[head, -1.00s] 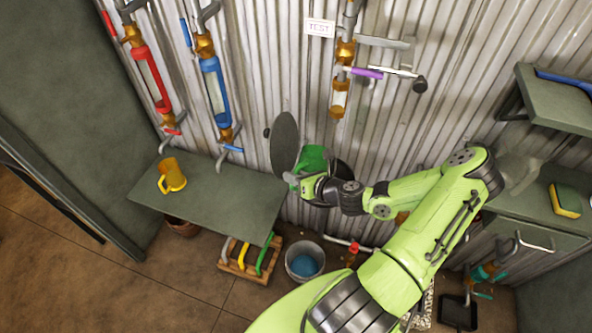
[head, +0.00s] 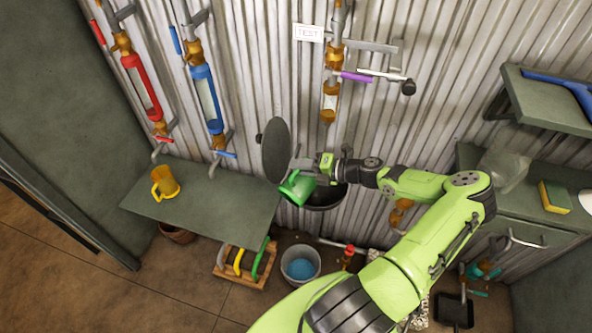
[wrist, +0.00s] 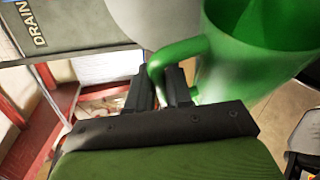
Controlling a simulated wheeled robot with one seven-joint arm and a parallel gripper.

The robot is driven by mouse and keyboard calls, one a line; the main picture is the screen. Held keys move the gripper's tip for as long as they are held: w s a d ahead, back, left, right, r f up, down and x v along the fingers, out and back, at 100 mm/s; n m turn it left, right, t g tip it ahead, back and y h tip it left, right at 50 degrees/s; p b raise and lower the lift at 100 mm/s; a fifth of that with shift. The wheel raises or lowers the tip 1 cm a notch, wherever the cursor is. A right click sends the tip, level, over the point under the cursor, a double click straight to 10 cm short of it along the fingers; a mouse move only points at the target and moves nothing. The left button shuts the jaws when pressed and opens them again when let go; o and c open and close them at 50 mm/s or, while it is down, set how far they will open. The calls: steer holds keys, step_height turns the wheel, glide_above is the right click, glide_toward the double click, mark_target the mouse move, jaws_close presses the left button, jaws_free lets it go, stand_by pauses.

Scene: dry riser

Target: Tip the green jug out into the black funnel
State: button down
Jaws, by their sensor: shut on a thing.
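The green jug (head: 297,187) hangs in the air in the middle of the head view, clearly tilted. My gripper (head: 313,165) is shut on its handle. In the wrist view the handle of the jug (wrist: 262,62) passes between the fingers of my gripper (wrist: 160,88), and its wide body fills the upper right. The black funnel (head: 328,202) shows as a dark bowl against the wall, just right of and behind the jug, partly covered by the jug and my wrist. I cannot tell whether anything is leaving the jug.
A dark round disc (head: 276,150) stands upright left of the jug, close to it. A yellow jug (head: 165,184) stands on the grey shelf (head: 215,205) at left. A bucket (head: 301,264) with blue contents is on the floor below. Pipes with a purple-handled valve (head: 355,77) are above.

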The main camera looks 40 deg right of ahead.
steer(key=shift+w+d+f+m+y+p, duration=0.1)
steer(key=shift+w+d+m+y+p, duration=0.2)
steer(key=shift+d, duration=0.35)
steer(key=shift+w+d+f+m+y+p, duration=0.1)
steer(key=shift+d+m+y, duration=0.2)
steer(key=shift+d+m, duration=0.25)
steer(key=d+m+p, duration=0.1)
steer(key=d+y+p, duration=0.1)
steer(key=p, duration=0.1)
steer(key=shift+w+d+r+m+t, duration=0.15)
steer(key=shift+w+d+m+t, duration=0.2)
steer(key=shift+t, duration=0.05)
steer(key=d+m, duration=0.1)
steer(key=w+d+m+y+b, duration=0.1)
steer(key=d, duration=0.1)
steer(key=shift+d+t, duration=0.25)
steer(key=shift+t, duration=0.05)
stand_by(1.3)
